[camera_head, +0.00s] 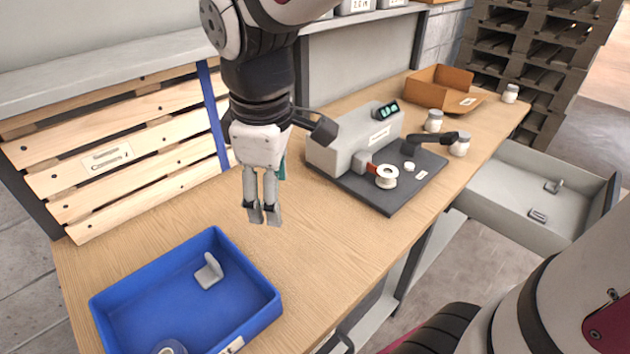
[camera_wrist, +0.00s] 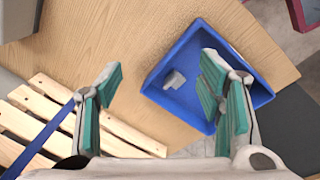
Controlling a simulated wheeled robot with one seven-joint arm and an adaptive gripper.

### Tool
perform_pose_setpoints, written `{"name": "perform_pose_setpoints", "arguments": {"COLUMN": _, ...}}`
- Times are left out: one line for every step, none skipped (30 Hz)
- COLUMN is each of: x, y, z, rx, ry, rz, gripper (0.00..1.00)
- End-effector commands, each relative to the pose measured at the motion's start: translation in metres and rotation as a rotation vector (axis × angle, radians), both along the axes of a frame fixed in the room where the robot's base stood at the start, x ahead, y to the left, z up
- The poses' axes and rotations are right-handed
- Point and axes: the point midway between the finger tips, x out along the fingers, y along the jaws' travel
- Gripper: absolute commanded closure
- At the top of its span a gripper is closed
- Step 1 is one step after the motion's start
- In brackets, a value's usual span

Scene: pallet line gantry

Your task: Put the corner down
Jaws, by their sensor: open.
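The corner, a small light grey angled piece (camera_head: 209,272), lies in the blue tray (camera_head: 250,258) toward its far right side. It also shows in the wrist view (camera_wrist: 174,80), inside the tray (camera_wrist: 158,66). My gripper (camera_head: 262,216) hangs above the wooden table, beyond the tray's far right corner, with its fingers pointing down. In the wrist view its teal-padded fingers (camera_wrist: 163,85) are wide apart with nothing between them. The gripper is apart from the corner and the tray.
A grey machine (camera_head: 345,150) stands on a dark mat with a white spool (camera_head: 386,176). White-lidded jars (camera_head: 433,121) and a cardboard box (camera_head: 432,92) stand behind. An open drawer (camera_head: 505,200) juts out right.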

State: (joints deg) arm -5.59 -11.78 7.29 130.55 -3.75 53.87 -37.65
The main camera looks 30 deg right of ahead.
Motion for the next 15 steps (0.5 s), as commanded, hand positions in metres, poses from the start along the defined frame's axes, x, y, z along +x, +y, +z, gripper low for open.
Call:
{"name": "perform_pose_setpoints", "arguments": {"x": -0.017, "y": -0.012, "z": 0.009, "rx": 0.017, "ry": -0.027, "rz": -0.104, "gripper": 0.39}}
{"name": "perform_pose_setpoints", "arguments": {"x": -0.027, "y": -0.018, "z": 0.013, "rx": 0.028, "ry": -0.038, "rz": -0.169, "gripper": 0.39}}
{"name": "perform_pose_setpoints", "arguments": {"x": -0.039, "y": -0.025, "z": 0.017, "rx": 0.047, "ry": -0.053, "rz": -0.253, "gripper": 0.39}}
{"name": "perform_pose_setpoints", "arguments": {"x": -0.049, "y": -0.03, "z": 0.019, "rx": 0.06, "ry": -0.064, "rz": -0.316, "gripper": 0.39}}
{"name": "perform_pose_setpoints", "arguments": {"x": -0.059, "y": -0.035, "z": 0.021, "rx": 0.075, "ry": -0.074, "rz": -0.378, "gripper": 0.39}}
{"name": "perform_pose_setpoints", "arguments": {"x": -0.071, "y": -0.04, "z": 0.022, "rx": 0.095, "ry": -0.088, "rz": -0.457, "gripper": 0.39}}
{"name": "perform_pose_setpoints", "arguments": {"x": -0.08, "y": -0.044, "z": 0.023, "rx": 0.111, "ry": -0.097, "rz": -0.513, "gripper": 0.39}}
{"name": "perform_pose_setpoints", "arguments": {"x": -0.088, "y": -0.047, "z": 0.023, "rx": 0.126, "ry": -0.104, "rz": -0.569, "gripper": 0.39}}
{"name": "perform_pose_setpoints", "arguments": {"x": -0.098, "y": -0.05, "z": 0.024, "rx": 0.147, "ry": -0.113, "rz": -0.635, "gripper": 0.39}}
{"name": "perform_pose_setpoints", "arguments": {"x": -0.105, "y": -0.053, "z": 0.023, "rx": 0.162, "ry": -0.119, "rz": -0.68, "gripper": 0.39}}
{"name": "perform_pose_setpoints", "arguments": {"x": -0.111, "y": -0.054, "z": 0.023, "rx": 0.176, "ry": -0.125, "rz": -0.721, "gripper": 0.39}}
{"name": "perform_pose_setpoints", "arguments": {"x": -0.119, "y": -0.056, "z": 0.022, "rx": 0.192, "ry": -0.129, "rz": -0.769, "gripper": 0.39}}
{"name": "perform_pose_setpoints", "arguments": {"x": -0.123, "y": -0.057, "z": 0.021, "rx": 0.203, "ry": -0.133, "rz": -0.799, "gripper": 0.39}}
{"name": "perform_pose_setpoints", "arguments": {"x": -0.127, "y": -0.058, "z": 0.02, "rx": 0.211, "ry": -0.136, "rz": -0.824, "gripper": 0.39}}
{"name": "perform_pose_setpoints", "arguments": {"x": -0.131, "y": -0.059, "z": 0.019, "rx": 0.222, "ry": -0.138, "rz": -0.852, "gripper": 0.39}}
